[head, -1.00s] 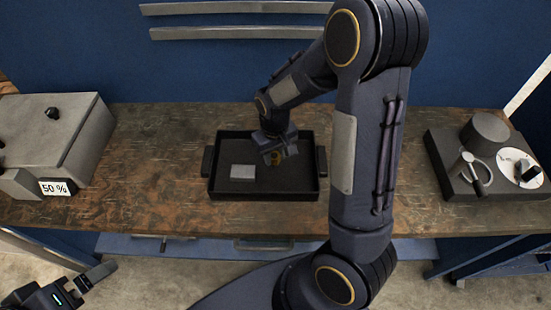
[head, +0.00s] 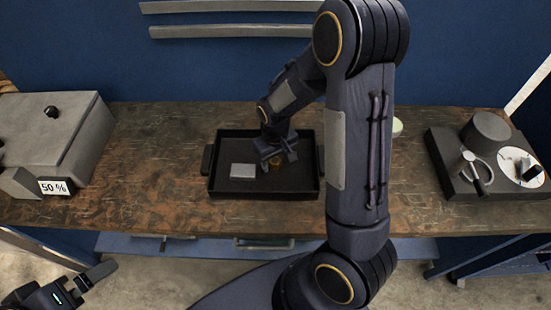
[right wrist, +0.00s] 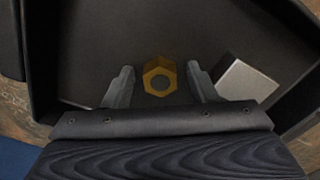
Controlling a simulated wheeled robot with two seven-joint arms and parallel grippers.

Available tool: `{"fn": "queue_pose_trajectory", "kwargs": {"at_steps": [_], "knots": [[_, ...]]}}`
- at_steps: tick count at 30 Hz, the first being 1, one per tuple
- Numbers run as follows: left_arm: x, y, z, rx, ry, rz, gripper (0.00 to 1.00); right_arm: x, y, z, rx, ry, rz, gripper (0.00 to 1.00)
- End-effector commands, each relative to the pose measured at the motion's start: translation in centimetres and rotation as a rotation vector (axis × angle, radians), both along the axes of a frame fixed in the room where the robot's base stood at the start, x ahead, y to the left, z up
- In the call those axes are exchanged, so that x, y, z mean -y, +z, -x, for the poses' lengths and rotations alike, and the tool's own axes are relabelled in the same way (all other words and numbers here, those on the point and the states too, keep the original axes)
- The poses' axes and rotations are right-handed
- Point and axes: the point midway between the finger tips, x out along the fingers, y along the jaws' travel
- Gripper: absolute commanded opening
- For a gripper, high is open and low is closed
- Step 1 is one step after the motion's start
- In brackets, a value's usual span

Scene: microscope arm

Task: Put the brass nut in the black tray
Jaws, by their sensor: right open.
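The brass nut (right wrist: 160,76) lies on the floor of the black tray (right wrist: 90,40) in the right wrist view, between the two fingertips and apart from both. In the head view the nut (head: 276,161) shows as a small gold spot beside my right gripper (head: 273,163). The tray (head: 300,192) stands on the bench. My right gripper also shows in the right wrist view (right wrist: 160,82), open, with its fingers low inside the tray. My left gripper (head: 92,278) is at the lower left, off the bench; its jaw state is unclear.
A grey block (head: 243,170) lies in the tray, left of the nut in the head view. A grey box (head: 50,135) with a 50 % display stands at the left. A dark base with round parts (head: 488,165) stands at the right. A pale round thing (head: 397,127) shows behind my right arm.

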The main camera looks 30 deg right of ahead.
Motion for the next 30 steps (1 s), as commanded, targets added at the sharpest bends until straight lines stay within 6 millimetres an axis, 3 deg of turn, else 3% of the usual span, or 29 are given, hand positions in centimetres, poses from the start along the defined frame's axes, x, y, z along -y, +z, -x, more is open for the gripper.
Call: {"fn": "queue_pose_trajectory", "kwargs": {"at_steps": [5,18,26,30], "knots": [[0.0,0.5,0.0,0.000,0.000,0.000,1.00,0.0,0.8,-0.1,0.003,0.000,0.000,0.52],[0.0,0.2,0.0,0.000,0.000,0.000,1.00,0.0,9.5,-0.1,0.005,0.001,-0.002,0.52],[0.0,0.2,0.0,0.000,0.000,0.000,1.00,0.0,12.3,0.1,0.003,-0.002,-0.006,0.52],[0.0,0.2,0.0,0.000,0.000,0.000,1.00,-0.2,13.8,1.7,0.037,-0.021,-0.062,0.52]]}}
